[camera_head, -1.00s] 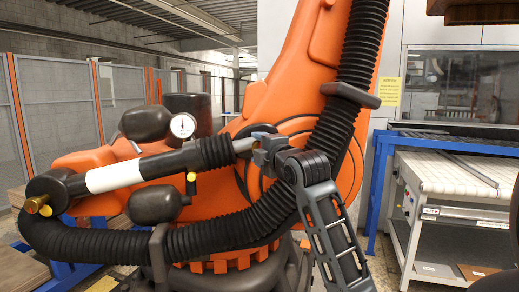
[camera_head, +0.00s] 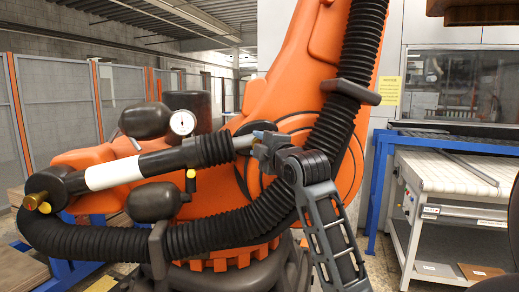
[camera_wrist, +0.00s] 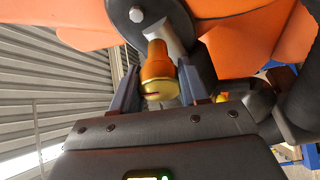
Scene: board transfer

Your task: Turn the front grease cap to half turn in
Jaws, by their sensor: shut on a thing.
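In the wrist view a brass grease cap (camera_wrist: 160,88) on an orange neck sits between the two fingers of my gripper (camera_wrist: 163,92). A dark reddish mark shows on its end. In the head view my gripper (camera_head: 262,140) is shut at the right end of the grey rod, against the orange robot's joint. It hides most of the cap there. I cannot tell from the pictures how far the held cap is turned.
A large orange industrial robot (camera_head: 310,50) fills the middle. Its black corrugated hose (camera_head: 220,238) loops below and beside my arm. A round dial gauge (camera_head: 182,122) stands left of my gripper. A blue-framed conveyor table (camera_head: 450,172) is at right. Fence panels stand at left.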

